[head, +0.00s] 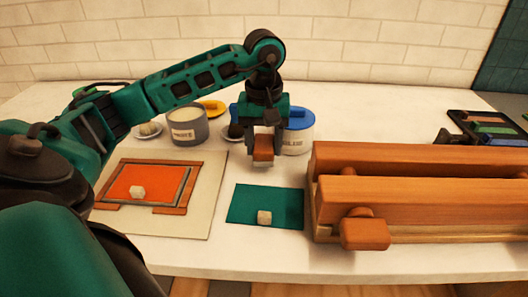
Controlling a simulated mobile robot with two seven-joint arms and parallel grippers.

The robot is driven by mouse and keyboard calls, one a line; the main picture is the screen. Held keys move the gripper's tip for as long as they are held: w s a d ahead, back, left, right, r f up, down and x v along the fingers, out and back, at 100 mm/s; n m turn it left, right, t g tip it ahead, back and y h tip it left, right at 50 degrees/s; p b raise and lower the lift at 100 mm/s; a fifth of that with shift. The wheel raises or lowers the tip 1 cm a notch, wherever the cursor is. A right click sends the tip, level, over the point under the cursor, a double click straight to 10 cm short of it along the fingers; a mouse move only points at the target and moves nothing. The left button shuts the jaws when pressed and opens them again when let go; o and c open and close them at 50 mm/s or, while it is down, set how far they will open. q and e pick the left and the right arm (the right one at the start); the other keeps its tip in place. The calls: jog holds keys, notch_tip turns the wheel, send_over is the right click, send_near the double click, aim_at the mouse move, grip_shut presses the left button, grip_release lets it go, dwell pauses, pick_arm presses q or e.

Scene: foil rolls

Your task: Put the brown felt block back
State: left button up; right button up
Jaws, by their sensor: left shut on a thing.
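My left gripper (264,140) is shut on a brown block (263,153) with a pale underside, which I take to be the brown felt block. It holds the block above the white worktop, behind the teal mat (250,196) and in front of the blue-lidded jar (300,138). The gripper points down and partly hides the jar. A small dark thing on a white saucer (226,139) shows just left of the gripper. My right gripper is not in view.
A grey labelled pot (187,130) stands behind. A large wooden clamp (415,195) blocks the right.

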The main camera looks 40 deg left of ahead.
pick_arm(q)
jog(key=shift+f, duration=1.25)
jog(key=shift+f, duration=0.2)
jog(key=o, duration=1)
jog(key=shift+r, duration=0.15)
